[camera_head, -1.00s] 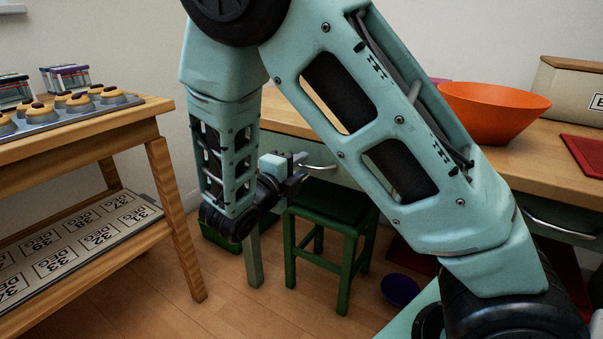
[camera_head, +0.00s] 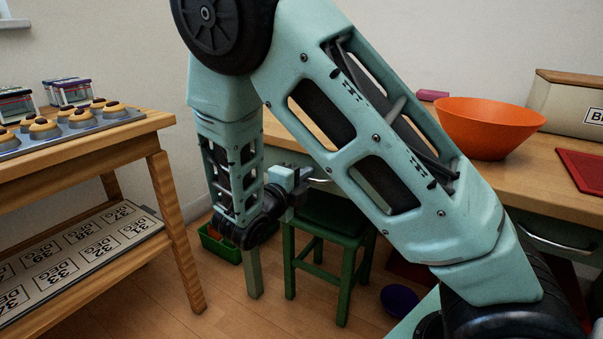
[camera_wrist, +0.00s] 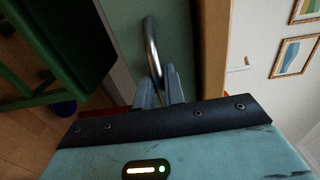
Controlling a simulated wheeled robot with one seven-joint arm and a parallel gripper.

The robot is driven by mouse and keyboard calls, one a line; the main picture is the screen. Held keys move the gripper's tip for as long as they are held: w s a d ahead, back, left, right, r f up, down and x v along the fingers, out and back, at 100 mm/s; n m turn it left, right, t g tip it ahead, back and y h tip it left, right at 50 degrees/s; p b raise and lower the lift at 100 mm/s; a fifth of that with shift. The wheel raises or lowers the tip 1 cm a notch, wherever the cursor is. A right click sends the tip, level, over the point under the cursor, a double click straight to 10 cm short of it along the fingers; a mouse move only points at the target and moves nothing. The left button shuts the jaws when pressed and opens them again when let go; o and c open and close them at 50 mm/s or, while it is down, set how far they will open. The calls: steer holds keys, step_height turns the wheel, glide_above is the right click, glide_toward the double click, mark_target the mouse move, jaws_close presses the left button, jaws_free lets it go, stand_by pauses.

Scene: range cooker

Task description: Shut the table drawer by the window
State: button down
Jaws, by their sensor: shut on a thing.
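My gripper (camera_wrist: 160,82) is shut on the handle near one end. In the head view my gripper (camera_head: 298,180) is at the left part of the table, just above the green stool. My arm hides most of the drawer front there, and only a bit of the handle (camera_head: 319,180) shows. How far the drawer stands out from the table cannot be told.
A green stool (camera_head: 335,218) stands close under my gripper. The wooden table (camera_head: 520,180) carries an orange bowl (camera_head: 487,125) and a red board (camera_head: 585,168). A wooden rack (camera_head: 165,190) with a pastry tray stands at left. A purple bowl (camera_head: 399,299) is on the floor.

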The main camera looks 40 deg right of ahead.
steer(key=shift+p+x, duration=1.25)
steer(key=shift+p, duration=0.5)
steer(key=shift+w+r, duration=0.1)
steer(key=c, duration=1.6)
jaws_free()
steer(key=shift+d, duration=0.1)
steer(key=p+v, duration=0.4)
steer(key=v, duration=1.3)
steer(key=shift+r, duration=0.1)
